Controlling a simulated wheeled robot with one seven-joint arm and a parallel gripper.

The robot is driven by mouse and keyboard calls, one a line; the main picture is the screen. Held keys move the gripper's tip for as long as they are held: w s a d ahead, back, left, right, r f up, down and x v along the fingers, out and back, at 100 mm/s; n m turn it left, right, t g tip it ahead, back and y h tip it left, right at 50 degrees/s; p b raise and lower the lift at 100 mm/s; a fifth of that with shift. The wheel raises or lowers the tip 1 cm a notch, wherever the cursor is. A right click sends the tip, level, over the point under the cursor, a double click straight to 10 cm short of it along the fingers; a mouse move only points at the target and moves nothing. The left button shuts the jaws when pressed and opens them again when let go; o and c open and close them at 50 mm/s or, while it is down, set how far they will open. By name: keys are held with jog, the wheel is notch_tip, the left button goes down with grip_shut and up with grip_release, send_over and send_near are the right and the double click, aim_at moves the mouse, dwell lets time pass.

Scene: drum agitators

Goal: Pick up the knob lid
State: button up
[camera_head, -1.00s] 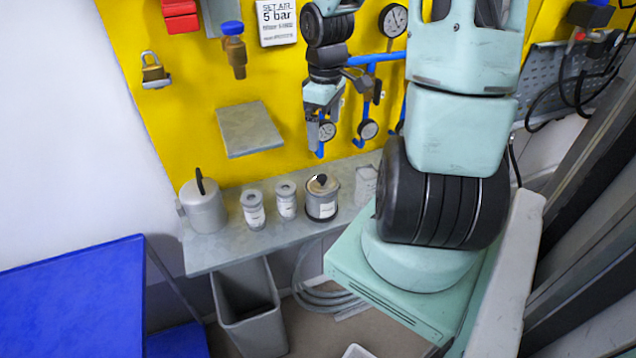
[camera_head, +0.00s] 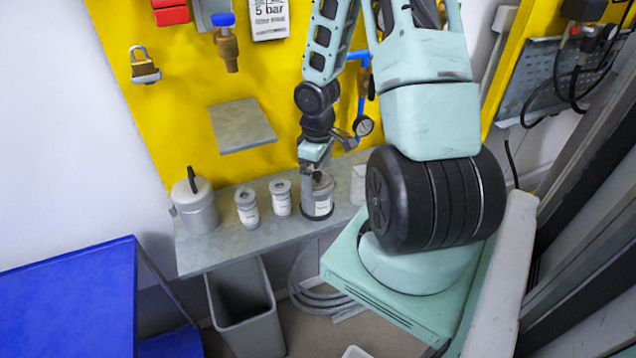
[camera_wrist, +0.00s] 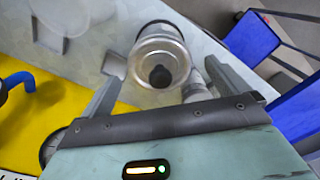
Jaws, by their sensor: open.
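The knob lid (camera_head: 323,181) sits on a clear labelled jar (camera_head: 318,206) on the grey shelf. In the head view my gripper (camera_head: 314,172) is just above it and hides most of its knob. In the wrist view the lid (camera_wrist: 172,50) shows from above as a pale round top with a black knob (camera_wrist: 160,76). My gripper (camera_wrist: 165,80) is open, with one finger on each side of the lid in that view. The fingers hold nothing. I cannot tell whether either finger touches the lid.
Two small jars (camera_head: 247,208) (camera_head: 281,198) and a grey canister (camera_head: 197,208) stand left of the lidded jar on the shelf (camera_head: 225,250). A pale box (camera_head: 358,186) stands to its right. The yellow panel (camera_head: 190,130) with gauges rises behind. A blue table (camera_head: 70,300) is front left.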

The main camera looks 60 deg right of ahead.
jog(key=shift+f, duration=0.45)
jog(key=shift+c, duration=0.3)
jog(key=c, duration=1.1)
jog(key=shift+o, duration=0.2)
